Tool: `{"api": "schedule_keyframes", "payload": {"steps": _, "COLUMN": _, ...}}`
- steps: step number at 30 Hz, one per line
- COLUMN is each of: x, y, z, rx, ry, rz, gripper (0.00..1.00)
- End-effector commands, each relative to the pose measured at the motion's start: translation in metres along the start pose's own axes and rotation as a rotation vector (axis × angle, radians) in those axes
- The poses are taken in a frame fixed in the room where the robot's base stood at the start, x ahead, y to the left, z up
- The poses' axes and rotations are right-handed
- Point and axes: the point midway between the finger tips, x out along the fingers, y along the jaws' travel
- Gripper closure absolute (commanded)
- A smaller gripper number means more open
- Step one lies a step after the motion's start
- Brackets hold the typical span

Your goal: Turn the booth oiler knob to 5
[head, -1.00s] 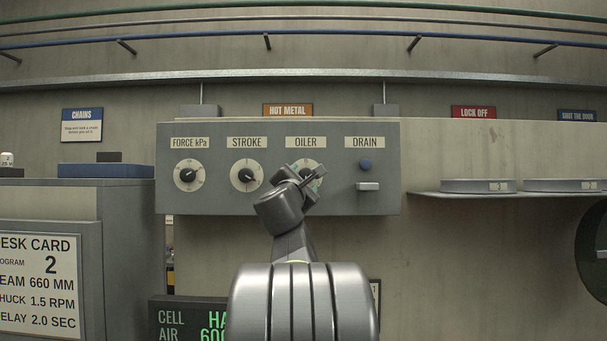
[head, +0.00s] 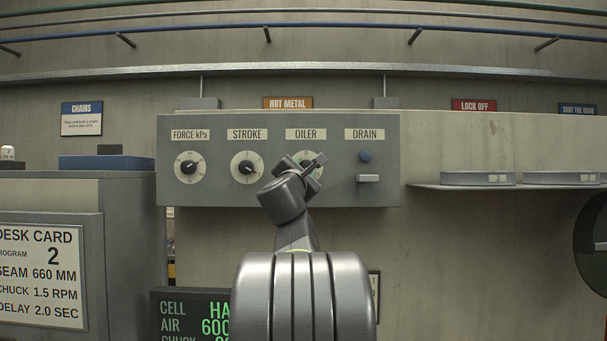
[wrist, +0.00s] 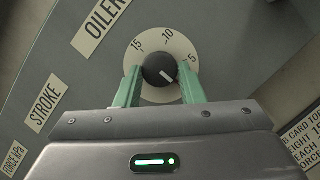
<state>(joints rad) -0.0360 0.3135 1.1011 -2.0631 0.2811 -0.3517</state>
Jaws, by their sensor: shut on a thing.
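The oiler knob is the third dial on the grey panel (head: 225,195), under the OILER label (head: 306,134). In the head view my gripper (head: 313,166) is in front of it and hides most of its dial. In the wrist view the dark round knob (wrist: 159,70) sits at the centre of a pale dial (wrist: 150,40) marked 5, 10 and 15. My gripper's green fingers (wrist: 160,78) are shut on the knob, one on each side.
The STROKE dial (head: 247,168) and FORCE kPa dial (head: 189,167) are left of the oiler. The DRAIN button (head: 365,156) and a small pale lever (head: 368,179) are to its right. A shelf (head: 520,188) juts out at the right.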

Motion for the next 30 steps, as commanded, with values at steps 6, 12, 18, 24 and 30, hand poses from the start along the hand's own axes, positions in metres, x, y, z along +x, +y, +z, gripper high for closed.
{"api": "schedule_keyframes", "payload": {"steps": 6, "x": -0.002, "y": -0.0062, "z": -0.0035, "rx": -0.113, "ry": 0.001, "rz": 0.043, "gripper": 0.88}}
{"api": "schedule_keyframes", "payload": {"steps": 12, "x": -0.0019, "y": -0.0077, "z": -0.0023, "rx": -0.27, "ry": 0.006, "rz": 0.102, "gripper": 0.88}}
{"api": "schedule_keyframes", "payload": {"steps": 18, "x": -0.0004, "y": -0.0061, "z": 0.0001, "rx": -0.366, "ry": 0.012, "rz": 0.136, "gripper": 0.88}}
{"api": "schedule_keyframes", "payload": {"steps": 24, "x": 0.0, "y": -0.0057, "z": 0.0003, "rx": -0.422, "ry": 0.016, "rz": 0.156, "gripper": 0.88}}
{"api": "schedule_keyframes", "payload": {"steps": 30, "x": 0.0003, "y": -0.006, "z": 0.0008, "rx": -0.468, "ry": 0.019, "rz": 0.172, "gripper": 0.88}}
